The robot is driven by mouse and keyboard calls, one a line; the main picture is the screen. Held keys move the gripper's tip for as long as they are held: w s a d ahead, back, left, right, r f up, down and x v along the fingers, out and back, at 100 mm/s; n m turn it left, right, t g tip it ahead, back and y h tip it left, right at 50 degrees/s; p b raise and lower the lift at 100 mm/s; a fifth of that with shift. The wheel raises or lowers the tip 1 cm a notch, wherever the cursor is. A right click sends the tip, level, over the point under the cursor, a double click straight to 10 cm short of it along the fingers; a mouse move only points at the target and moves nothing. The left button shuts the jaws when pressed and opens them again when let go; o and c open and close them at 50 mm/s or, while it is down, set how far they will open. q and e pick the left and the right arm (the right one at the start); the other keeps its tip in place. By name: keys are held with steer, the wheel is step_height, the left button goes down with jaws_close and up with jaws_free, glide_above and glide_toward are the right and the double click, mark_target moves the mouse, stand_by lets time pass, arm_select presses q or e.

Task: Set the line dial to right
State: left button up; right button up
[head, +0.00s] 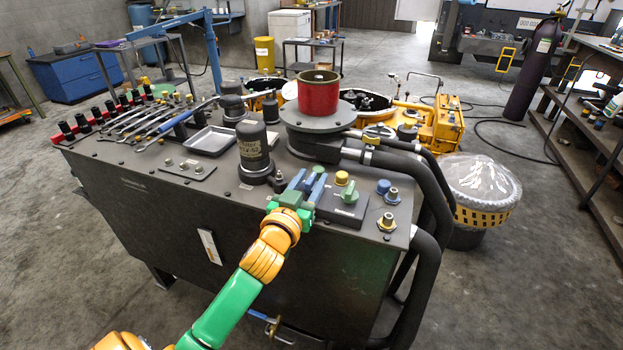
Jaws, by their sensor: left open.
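My left arm comes up from the bottom of the head view to the bench's front right corner. My left gripper (307,181) is open, with its two blue fingers apart and nothing seen between them. A dark control box (326,210) sits just right of the gripper and is partly hidden by it. On the box is a small green knob (349,195), which may be the line dial; it is apart from the fingers, to their right. I cannot read its setting. My right gripper is not in view.
A yellow knob (341,178) stands behind the green one, and blue and yellow fittings (387,222) are to the right. A dark filter canister (254,152) is left of the gripper. A red cylinder (318,95) stands behind. Thick black hoses (429,190) run along the right edge.

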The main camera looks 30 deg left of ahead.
arm_select(q)
steer(key=shift+w, duration=0.1)
jaws_close()
